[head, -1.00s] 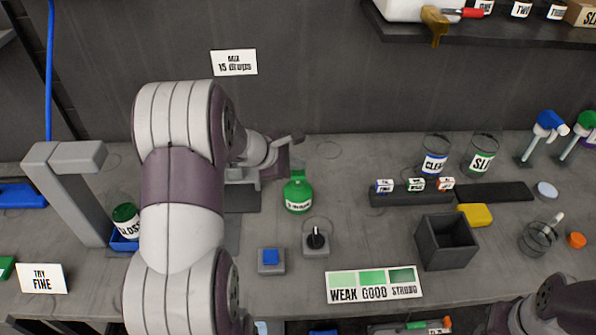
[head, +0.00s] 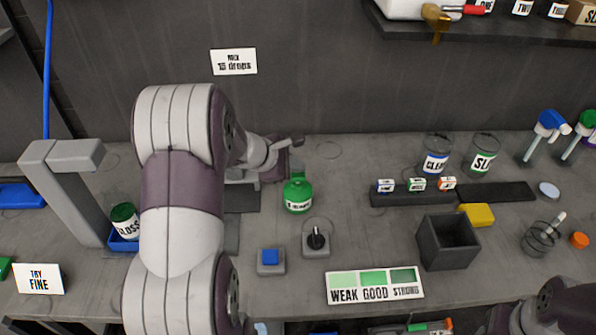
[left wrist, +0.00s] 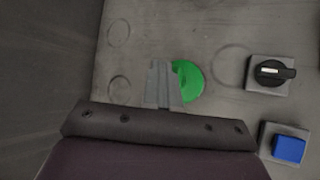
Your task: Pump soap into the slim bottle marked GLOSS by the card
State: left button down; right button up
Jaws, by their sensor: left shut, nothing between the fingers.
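The dark bottle marked GLOSS (head: 125,222) has a green top and stands in a blue tray (head: 126,244) under a grey stand at the left. The card reading "MIX 15 drops" (head: 234,62) is on the back wall. A round green bottle (head: 298,197) with a white label, partly unreadable, stands in mid-bench. My left gripper (head: 284,162) is shut and empty, at the top of the green bottle. In the left wrist view its fingers (left wrist: 162,86) overlap the edge of the green bottle (left wrist: 189,82); I cannot tell whether they touch. My right gripper is out of view.
A black knob (head: 317,239) and a blue button (head: 270,257) sit in front of the green bottle. A WEAK GOOD STRONG chart (head: 375,286), a dark open box (head: 446,243) and a yellow block (head: 477,215) lie to the right. A TRY FINE card (head: 40,279) is at the left.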

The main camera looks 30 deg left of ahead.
aim_at(295, 175)
pick_arm(q)
jog(key=shift+f+b, duration=0.35)
jog(key=shift+f, duration=0.05)
dwell(0.4)
jog(key=shift+r+p, duration=1.05)
jog(key=shift+r, duration=0.3)
notch_tip(295, 175, up, 5)
jog(key=p, duration=0.4)
